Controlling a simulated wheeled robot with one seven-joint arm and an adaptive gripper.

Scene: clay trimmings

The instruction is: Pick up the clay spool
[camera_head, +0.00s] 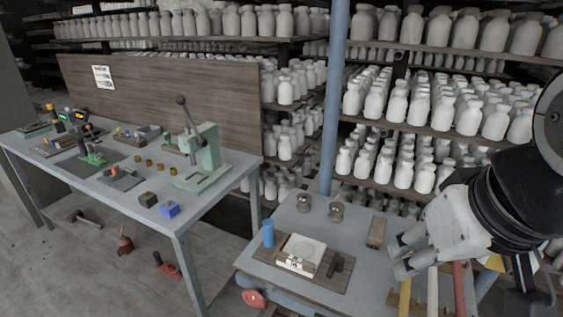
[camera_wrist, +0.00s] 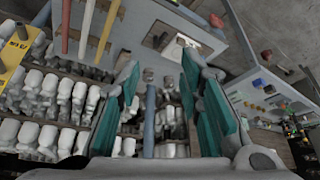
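My gripper (camera_head: 398,258) is at the right in the head view, above the right side of the near table. In the wrist view my gripper (camera_wrist: 161,62) shows two teal-lined fingers spread apart with nothing between them. Two small grey-brown round pieces, a left one (camera_head: 304,202) and a right one (camera_head: 336,212), stand at the table's back edge, left of my gripper and apart from it. A dark piece (camera_head: 336,265) lies on the wooden board (camera_head: 328,281). I cannot tell for sure which of these is the clay spool.
The near table (camera_head: 360,285) also holds a blue cylinder (camera_head: 268,233), a white square dish (camera_head: 303,252) and a wooden block (camera_head: 376,232). A blue post (camera_head: 335,100) rises behind it. Shelves of white bottles (camera_head: 400,105) stand behind. A second table (camera_head: 215,197) with tools is at left.

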